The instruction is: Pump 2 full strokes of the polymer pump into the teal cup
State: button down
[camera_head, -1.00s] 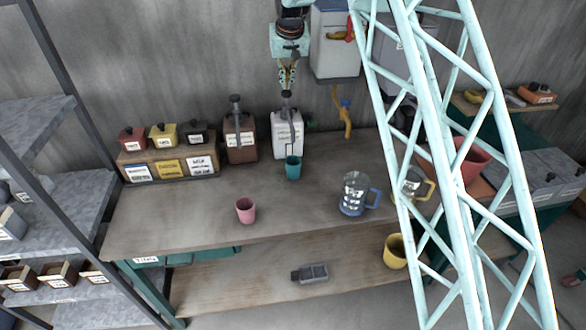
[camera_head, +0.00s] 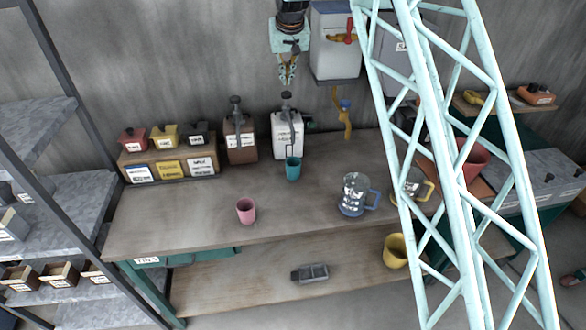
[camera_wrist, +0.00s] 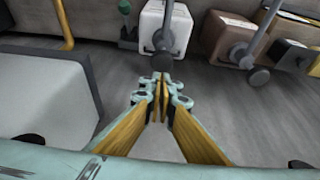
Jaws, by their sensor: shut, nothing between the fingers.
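The white jug with a pump (camera_head: 287,138) stands upright at the back of the bench, its dark pump head on top. A brown jug with a similar pump (camera_head: 240,146) stands to its left. The teal cup (camera_head: 293,169) stands on the bench in front of the white jug, under its spout. My gripper (camera_head: 287,82) is shut and empty, pointing down just above the white jug's pump head, apart from it. In the wrist view my gripper (camera_wrist: 162,84) shows closed fingertips close to the dark pump head (camera_wrist: 163,62) of the white jug. The labels are too small to read surely.
A pink cup (camera_head: 246,211) and a blue-handled clear jug (camera_head: 354,195) stand on the bench (camera_head: 200,225). Small bins (camera_head: 168,162) sit at the back left. A wall dispenser (camera_head: 333,50) hangs right of my gripper. The bench's front middle is clear.

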jog(key=shift+r+p, duration=0.8)
jog(key=shift+r, duration=1.05)
